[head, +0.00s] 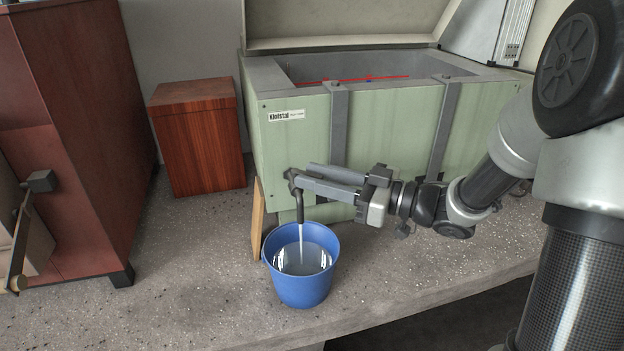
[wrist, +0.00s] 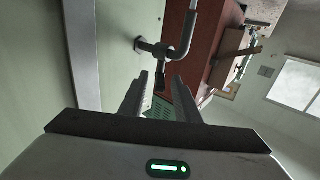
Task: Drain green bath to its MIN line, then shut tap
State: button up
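The green bath (head: 290,150) stands at the back with its lid raised. A red line (head: 350,79) with a small blue mark runs along its inside wall; the MIN line and water level cannot be made out. The dark tap (head: 294,184) juts from its lower front left, and it also shows in the wrist view (wrist: 185,42). Water streams from it into the blue bucket (head: 299,290), which holds water well up its sides. My gripper (head: 308,177) is at the tap, fingers apart in the wrist view (wrist: 161,78). Contact with the tap handle cannot be told.
A wooden board (head: 258,222) leans against the bath's left side, behind the bucket. A reddish-brown box (head: 197,140) and a large red cabinet (head: 85,130) stand to the left. The bench (head: 190,290) is clear at front left; its front edge lies close to the bucket.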

jog(key=shift+w+a, duration=0.25)
jog(key=shift+a, duration=0.25)
grip_shut()
